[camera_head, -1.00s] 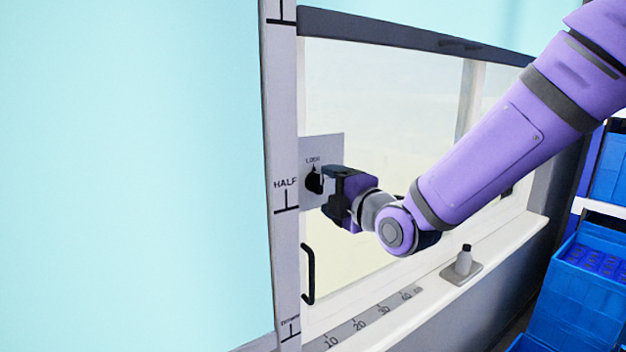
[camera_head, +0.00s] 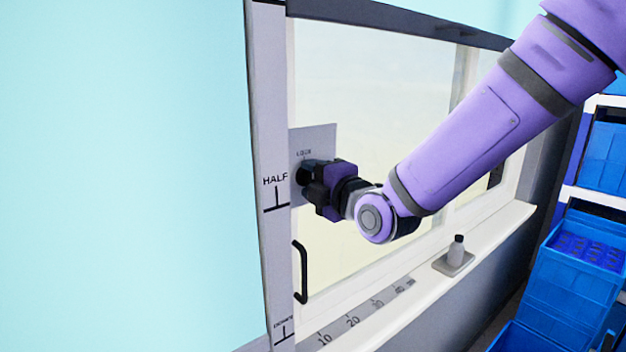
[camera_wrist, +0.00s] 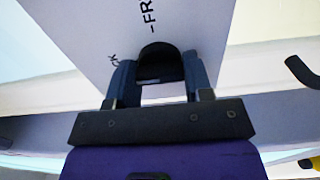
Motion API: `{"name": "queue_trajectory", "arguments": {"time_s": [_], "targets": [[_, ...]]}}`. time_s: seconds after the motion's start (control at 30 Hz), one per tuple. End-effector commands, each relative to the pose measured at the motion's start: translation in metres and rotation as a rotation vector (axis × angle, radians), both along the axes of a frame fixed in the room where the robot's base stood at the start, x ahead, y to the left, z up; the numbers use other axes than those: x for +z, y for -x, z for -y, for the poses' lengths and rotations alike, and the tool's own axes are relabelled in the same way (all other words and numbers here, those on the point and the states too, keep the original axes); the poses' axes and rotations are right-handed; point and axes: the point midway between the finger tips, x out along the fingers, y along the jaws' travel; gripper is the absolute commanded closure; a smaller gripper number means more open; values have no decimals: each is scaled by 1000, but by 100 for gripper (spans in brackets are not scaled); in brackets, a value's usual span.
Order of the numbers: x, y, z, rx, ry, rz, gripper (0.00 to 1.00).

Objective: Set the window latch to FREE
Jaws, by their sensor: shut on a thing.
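The window latch is a black rotary knob on a grey plate (camera_head: 318,143) fixed to the window frame. LOCK is printed above the knob in the head view. In the wrist view the black knob (camera_wrist: 160,60) sits between my fingers, and letters reading "FR" show on the plate (camera_wrist: 190,25) beyond it. My gripper (camera_head: 308,173) is at the plate, shut on the knob, one finger on each side. The knob's pointer is mostly hidden by my gripper, so its exact setting cannot be told.
A black pull handle (camera_head: 300,272) is below the plate. Blue crates (camera_head: 575,275) fill a shelf at the right. The frame post carries a HALF mark (camera_head: 275,181).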

Motion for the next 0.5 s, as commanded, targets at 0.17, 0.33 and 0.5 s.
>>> {"name": "queue_trajectory", "arguments": {"time_s": [0.17,0.33,0.5], "targets": [[0,0,0,0,-16,-10,77],[0,0,-1,1,-72,-47,77],[0,1,-1,2,-171,-114,77]]}}
